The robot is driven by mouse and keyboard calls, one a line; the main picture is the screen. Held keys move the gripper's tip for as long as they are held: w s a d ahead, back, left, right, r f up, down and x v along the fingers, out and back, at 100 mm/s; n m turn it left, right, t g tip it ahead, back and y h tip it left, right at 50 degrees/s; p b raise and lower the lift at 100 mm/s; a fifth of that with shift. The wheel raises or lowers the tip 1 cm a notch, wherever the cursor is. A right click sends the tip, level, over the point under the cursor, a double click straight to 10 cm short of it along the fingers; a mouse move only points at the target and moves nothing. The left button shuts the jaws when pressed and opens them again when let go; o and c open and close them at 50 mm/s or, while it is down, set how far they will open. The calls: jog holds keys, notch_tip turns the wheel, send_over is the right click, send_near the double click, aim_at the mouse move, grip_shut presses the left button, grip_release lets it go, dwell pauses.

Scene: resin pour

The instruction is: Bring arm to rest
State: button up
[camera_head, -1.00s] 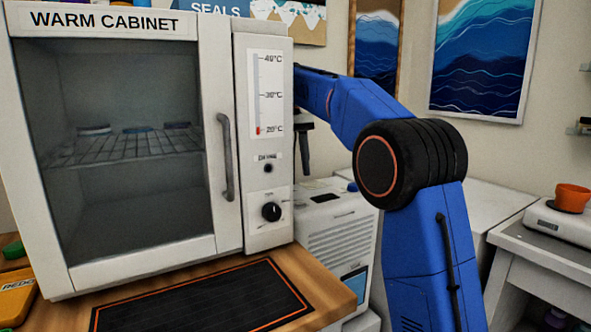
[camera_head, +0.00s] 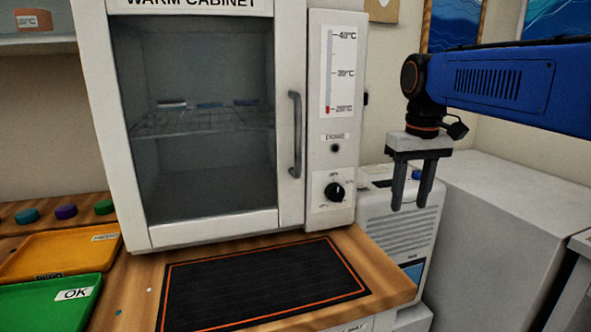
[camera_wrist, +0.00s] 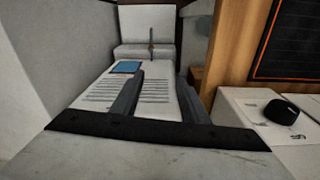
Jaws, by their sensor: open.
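My gripper (camera_head: 408,198) is at the right in the head view, with its two dark fingers pointing down and apart. It is open and nothing shows between the fingers. It hangs to the right of the warm cabinet (camera_head: 331,212), in front of and above a white vented unit (camera_head: 395,235). In the wrist view my gripper (camera_wrist: 160,92) shows both fingers spread, with the vented unit (camera_wrist: 110,88) and its blue panel beyond them. My blue arm reaches in from the right edge of the head view.
The cabinet's glass door (camera_head: 200,190) is shut. A black mat with an orange border (camera_head: 265,285) lies bare on the wooden bench (camera_head: 385,285). An orange tray (camera_head: 60,252) and a green tray (camera_head: 45,305) are at left. A grey-white block (camera_head: 500,230) stands at right.

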jog(key=s+d+f+m+t, duration=0.1)
jog(key=s+d+f+t, duration=0.1)
jog(key=s+f, duration=0.8)
jog(key=s+d+f+m+t, duration=0.1)
jog(key=s+f+t, duration=0.1)
jog(key=s+f, duration=0.8)
jog(key=shift+s+d, duration=0.4)
